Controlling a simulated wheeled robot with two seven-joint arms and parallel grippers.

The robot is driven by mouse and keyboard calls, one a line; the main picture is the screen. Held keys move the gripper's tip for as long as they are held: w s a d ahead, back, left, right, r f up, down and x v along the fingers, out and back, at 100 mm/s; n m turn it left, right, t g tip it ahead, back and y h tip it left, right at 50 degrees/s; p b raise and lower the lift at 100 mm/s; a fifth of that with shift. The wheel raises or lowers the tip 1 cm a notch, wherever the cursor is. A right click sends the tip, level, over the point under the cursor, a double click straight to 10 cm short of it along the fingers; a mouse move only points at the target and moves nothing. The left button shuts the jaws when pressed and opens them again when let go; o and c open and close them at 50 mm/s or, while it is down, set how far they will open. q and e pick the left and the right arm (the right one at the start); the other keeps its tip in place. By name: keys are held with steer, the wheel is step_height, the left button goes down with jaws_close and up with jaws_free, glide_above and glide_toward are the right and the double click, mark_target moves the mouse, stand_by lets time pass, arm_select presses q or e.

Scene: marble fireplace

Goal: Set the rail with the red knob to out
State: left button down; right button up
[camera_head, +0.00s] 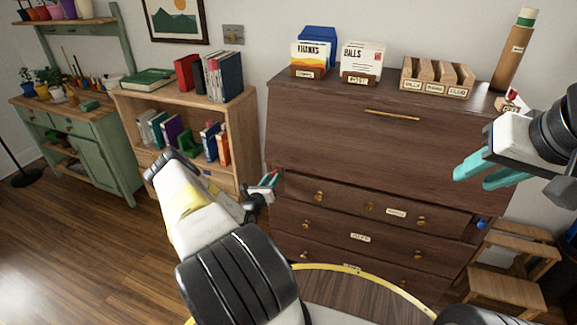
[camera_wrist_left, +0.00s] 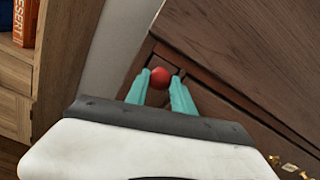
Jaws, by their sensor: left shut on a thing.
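The red knob (camera_wrist_left: 160,77) shows as a round ball between the two teal fingertips of my left gripper (camera_wrist_left: 166,84). The gripper is shut on it. The knob sits at the front of a narrow dark wooden rail end (camera_wrist_left: 163,56) at the left edge of the desk. In the head view my left gripper (camera_head: 272,179) is at the desk's upper left front corner, below the closed slanted lid, and largely hides the rail. My right gripper (camera_head: 471,180) is open and empty, in front of the desk's right side. How far the rail sticks out is hard to tell.
The dark wooden desk (camera_head: 345,140) has drawers with brass knobs (camera_head: 319,196). A blue knob (camera_head: 483,224) is at its right side. Card boxes and a letter rack (camera_head: 436,90) stand on top. A bookcase (camera_head: 240,118) is at left, a wooden step stool (camera_head: 505,285) at right.

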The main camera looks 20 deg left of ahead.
arm_select(q)
steer(key=s, duration=2.5)
steer(key=shift+s, duration=0.2)
steer(key=c, duration=1.1)
jaws_free()
steer(key=shift+s, duration=0.1)
steer(key=s, duration=0.7)
steer(key=shift+s, duration=0.4)
